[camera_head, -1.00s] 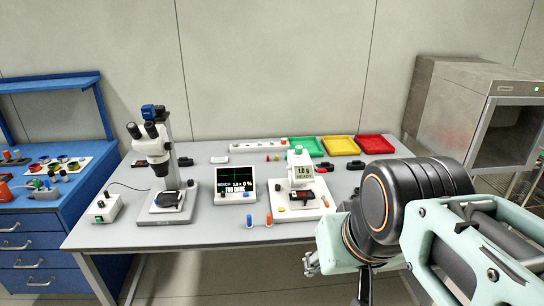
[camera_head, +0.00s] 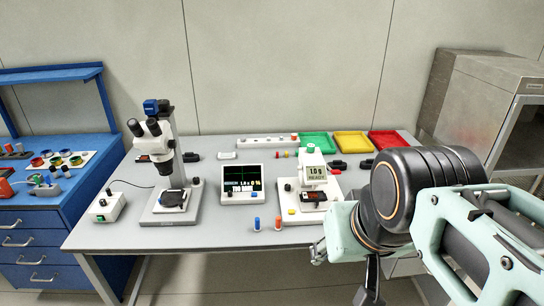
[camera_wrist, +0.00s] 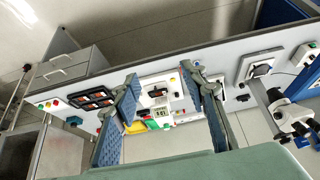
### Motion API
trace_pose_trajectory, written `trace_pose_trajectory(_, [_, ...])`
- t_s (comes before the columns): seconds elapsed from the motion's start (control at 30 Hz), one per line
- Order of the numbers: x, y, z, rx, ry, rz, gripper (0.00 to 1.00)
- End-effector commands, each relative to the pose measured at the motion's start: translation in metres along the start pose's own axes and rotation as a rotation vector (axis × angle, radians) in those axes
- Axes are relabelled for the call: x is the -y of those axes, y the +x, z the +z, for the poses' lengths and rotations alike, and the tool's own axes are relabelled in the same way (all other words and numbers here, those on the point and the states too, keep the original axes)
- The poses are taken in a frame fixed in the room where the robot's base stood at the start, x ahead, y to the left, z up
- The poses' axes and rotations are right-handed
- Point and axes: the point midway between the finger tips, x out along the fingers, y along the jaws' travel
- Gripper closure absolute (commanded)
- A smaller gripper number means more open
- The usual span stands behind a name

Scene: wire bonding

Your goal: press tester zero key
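A yellow key (camera_head: 291,211) is on the base's front left; I cannot read which key is zero. A dark part sits under the display. My gripper (camera_wrist: 158,80) is open and empty in the wrist view, its two blue-padded fingers spread wide on either side of the tester base (camera_wrist: 157,90). In the head view my gripper (camera_head: 318,250) is in front of the bench, partly hidden by my arm.
The screen unit (camera_head: 242,184) and microscope (camera_head: 157,150) stand left of the tester. Blue (camera_head: 257,223) and orange (camera_head: 278,223) pegs stand near the front edge. Green (camera_head: 316,142), yellow (camera_head: 352,143) and red (camera_head: 388,142) trays lie behind. A metal cabinet (camera_head: 480,100) is at right.

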Motion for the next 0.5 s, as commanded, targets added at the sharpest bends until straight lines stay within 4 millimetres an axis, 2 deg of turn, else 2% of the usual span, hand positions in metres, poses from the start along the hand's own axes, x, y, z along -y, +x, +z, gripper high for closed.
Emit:
trace_pose_trajectory(0.07, [0.0000, 0.0001, 0.0000, 0.000, 0.000, 0.000, 0.70])
trace_pose_trajectory(0.33, [0.0000, 0.0000, 0.0000, 0.000, 0.000, 0.000, 1.00])
trace_pose_trajectory(0.5, [0.0000, 0.0000, 0.0000, 0.000, 0.000, 0.000, 1.00])
